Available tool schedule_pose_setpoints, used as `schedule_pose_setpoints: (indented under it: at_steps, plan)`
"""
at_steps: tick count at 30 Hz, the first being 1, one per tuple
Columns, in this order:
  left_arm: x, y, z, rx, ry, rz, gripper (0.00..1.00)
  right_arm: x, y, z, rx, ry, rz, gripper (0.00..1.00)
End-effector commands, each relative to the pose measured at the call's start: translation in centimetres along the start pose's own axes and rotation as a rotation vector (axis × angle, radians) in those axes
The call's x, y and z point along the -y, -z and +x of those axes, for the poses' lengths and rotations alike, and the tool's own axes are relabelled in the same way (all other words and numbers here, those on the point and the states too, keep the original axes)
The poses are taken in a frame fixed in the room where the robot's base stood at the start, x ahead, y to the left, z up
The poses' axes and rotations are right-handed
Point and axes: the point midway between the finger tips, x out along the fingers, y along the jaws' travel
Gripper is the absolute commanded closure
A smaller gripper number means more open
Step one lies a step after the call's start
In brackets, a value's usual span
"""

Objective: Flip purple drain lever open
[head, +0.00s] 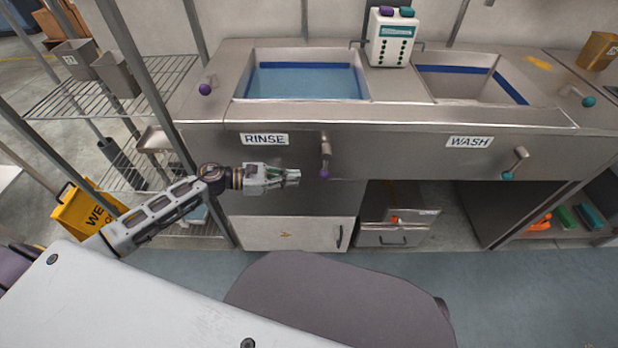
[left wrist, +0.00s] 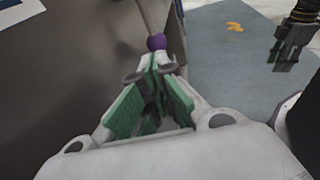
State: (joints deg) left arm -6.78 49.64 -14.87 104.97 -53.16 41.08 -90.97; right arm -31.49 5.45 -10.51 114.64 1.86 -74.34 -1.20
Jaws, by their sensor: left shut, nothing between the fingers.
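The purple drain lever (head: 325,158) hangs from the front panel beside the RINSE label, with its arm pointing down and a purple ball at its lower end. My left gripper (head: 297,176) is shut and empty just left of the ball. In the left wrist view the purple ball (left wrist: 156,42) shows just beyond the shut fingertips of my left gripper (left wrist: 150,72). Whether they touch it is not clear. What looks like my right gripper (left wrist: 287,55) is dark at the upper right of the left wrist view; its jaw state is unclear.
The rinse basin (head: 305,103) holds blue water. A teal-ended lever (head: 516,162) hangs under the WASH basin. Another purple knob (head: 205,89) sits at the counter's left end. Wire shelving (head: 110,88) and a yellow floor sign (head: 85,212) stand at left. An open shelf bay lies below.

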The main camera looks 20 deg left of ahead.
Motion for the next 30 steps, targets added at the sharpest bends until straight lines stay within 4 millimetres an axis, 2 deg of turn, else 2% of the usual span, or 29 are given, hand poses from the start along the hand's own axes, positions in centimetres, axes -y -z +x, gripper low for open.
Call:
schedule_pose_setpoints:
  at_steps: [18,30]
  plan:
    - [0.0,-0.1,4.9,0.001,0.000,0.001,1.00,0.0,0.8,-0.3,-0.016,0.001,0.000,0.60]
    - [0.0,0.0,5.6,0.000,0.001,0.002,1.00,0.1,0.9,-0.5,-0.019,0.002,0.000,0.60]
